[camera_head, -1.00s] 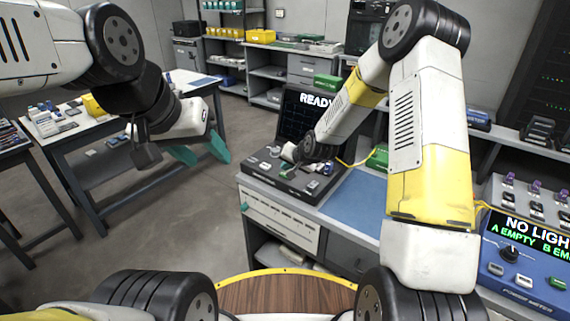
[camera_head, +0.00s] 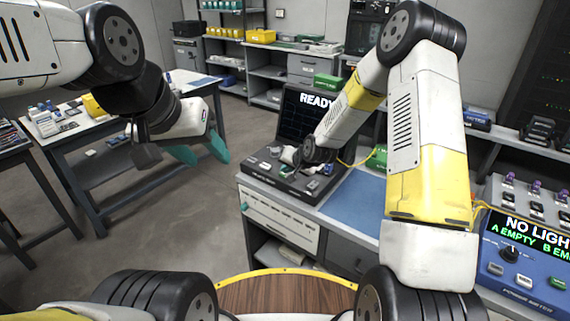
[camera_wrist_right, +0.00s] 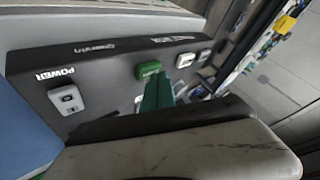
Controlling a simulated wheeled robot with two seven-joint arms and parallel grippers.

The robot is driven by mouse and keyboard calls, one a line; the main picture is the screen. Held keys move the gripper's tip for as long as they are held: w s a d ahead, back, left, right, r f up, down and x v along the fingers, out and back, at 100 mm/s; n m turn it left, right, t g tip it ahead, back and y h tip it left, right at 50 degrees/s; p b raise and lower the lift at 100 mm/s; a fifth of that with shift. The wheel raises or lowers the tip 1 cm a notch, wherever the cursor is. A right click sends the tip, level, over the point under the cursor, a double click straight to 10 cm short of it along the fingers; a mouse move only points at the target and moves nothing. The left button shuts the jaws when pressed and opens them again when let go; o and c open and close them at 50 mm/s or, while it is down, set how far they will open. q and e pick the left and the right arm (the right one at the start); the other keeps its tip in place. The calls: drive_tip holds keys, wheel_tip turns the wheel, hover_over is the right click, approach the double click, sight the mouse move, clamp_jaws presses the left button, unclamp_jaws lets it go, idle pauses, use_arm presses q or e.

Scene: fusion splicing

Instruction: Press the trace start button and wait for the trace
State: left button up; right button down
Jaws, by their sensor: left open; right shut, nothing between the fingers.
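The splicing-bench device (camera_head: 300,192) has a dark sloping control panel and an upright screen (camera_head: 310,115) that reads "READY". In the right wrist view a green button (camera_wrist_right: 149,69) sits on the panel, with a white power switch (camera_wrist_right: 67,99) to its left. My right gripper (camera_wrist_right: 157,92) is shut and empty, its green fingertips pointing at the green button and overlapping its lower edge. I cannot tell whether they touch it. In the head view the wrist partly hides the panel. My left gripper (camera_head: 203,150) is open and empty, away from the device at the left.
A blue mat (camera_head: 352,195) lies on the counter right of the device. A power meter (camera_head: 525,250) reading "NO LIGHT" stands at the far right. A side table (camera_head: 75,150) with small items is at the left. Open floor lies between it and the counter.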

drive_tip(key=shift+f, duration=0.35)
idle(0.5)
drive_tip(key=shift+r, duration=0.9)
drive_tip(key=shift+r, duration=2.5)
drive_tip(key=shift+r, duration=0.1)
